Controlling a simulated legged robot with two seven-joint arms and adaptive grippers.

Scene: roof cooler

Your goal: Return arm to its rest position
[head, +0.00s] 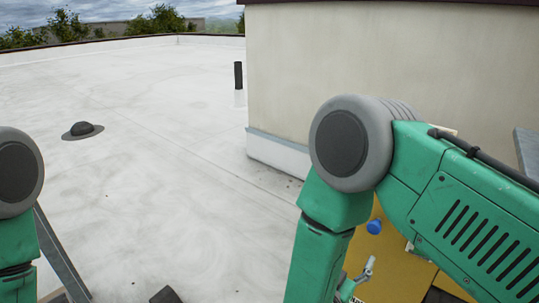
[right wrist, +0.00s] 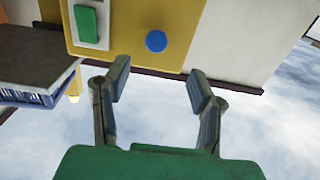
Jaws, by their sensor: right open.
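My right arm (head: 346,215) is bent in the head view, its grey joint raised in front of the wall and its lower link pointing down. In the right wrist view my right gripper (right wrist: 160,83) is open, with nothing between its two fingers. A yellow panel (right wrist: 190,12) with a round blue knob (right wrist: 156,41) and a green block (right wrist: 86,24) shows beyond the fingertips. In the head view the yellow panel (head: 400,278) and blue knob (head: 374,226) are partly behind my right arm. Only part of my left arm (head: 18,190) shows; its gripper is out of view.
A beige wall (head: 320,60) stands behind my right arm. The white roof (head: 150,180) is open to the left, with a dark domed vent (head: 82,130) and a black-topped pipe (head: 239,82). A dark grey box (right wrist: 35,55) is left of the fingers in the wrist view.

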